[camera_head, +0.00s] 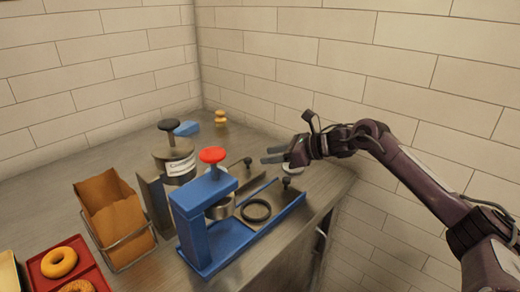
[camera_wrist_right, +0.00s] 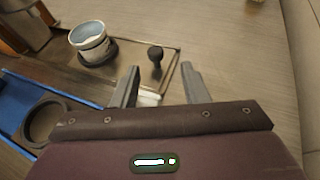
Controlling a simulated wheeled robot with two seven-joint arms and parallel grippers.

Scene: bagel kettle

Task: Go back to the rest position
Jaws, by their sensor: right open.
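My right gripper (camera_head: 274,155) comes in from the right in the head view. It is open and looks empty, above the far right part of the counter. In the right wrist view its two fingers (camera_wrist_right: 160,86) stand apart, with a small black knob (camera_wrist_right: 155,55) beyond the gap. The blue press (camera_head: 222,240) with a red knob (camera_head: 212,155) stands in front of it to the left. A black ring (camera_head: 256,209) lies on the press's tray; a similar ring (camera_wrist_right: 45,120) shows in the wrist view. My left gripper is not in view.
A brown paper bag in a wire holder (camera_head: 115,215) and a red tray (camera_head: 90,262) with bagels are at the left. Yellow rounded things (camera_head: 220,118) sit near the back corner. Tiled walls close off the back and right.

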